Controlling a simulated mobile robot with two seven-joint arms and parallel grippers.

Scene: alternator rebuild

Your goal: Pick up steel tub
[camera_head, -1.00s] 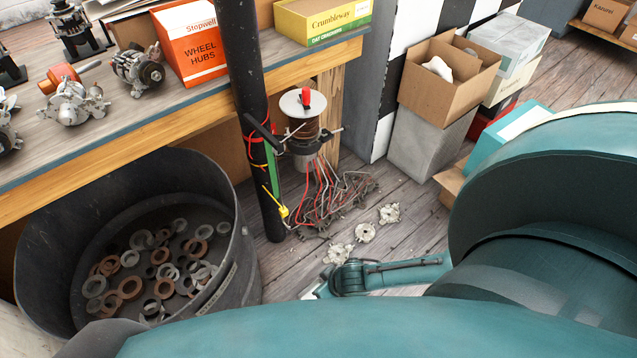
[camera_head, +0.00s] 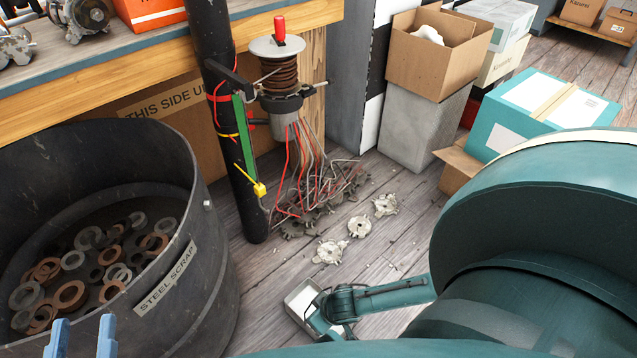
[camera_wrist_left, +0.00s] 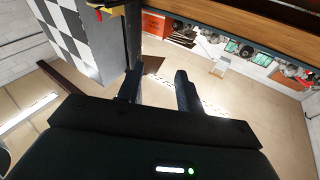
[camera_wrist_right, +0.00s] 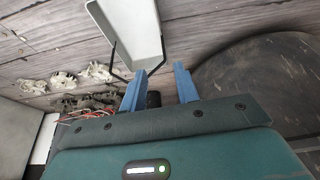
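A small pale grey open tub (camera_head: 301,299), likely the steel tub, lies on the floor under my right wrist, partly hidden by it. It shows larger at the top of the right wrist view (camera_wrist_right: 133,25), with thin dark bent bars by its lower side. My right gripper (camera_wrist_right: 159,80) is open; its blue fingers are just below the tub's image. I cannot tell whether they touch the bars. In the head view its fingertips are hidden. My left gripper (camera_head: 83,332) is open and empty at the lower left; its fingers look dark in the left wrist view (camera_wrist_left: 157,75).
A big dark drum (camera_head: 165,190) labelled steel scrap, holding rings, stands at left. A black post (camera_head: 237,165) and a wound rotor with wires (camera_head: 279,78) stand beyond. Pale castings (camera_head: 330,252) lie on the floor. Boxes (camera_head: 545,110) are at right.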

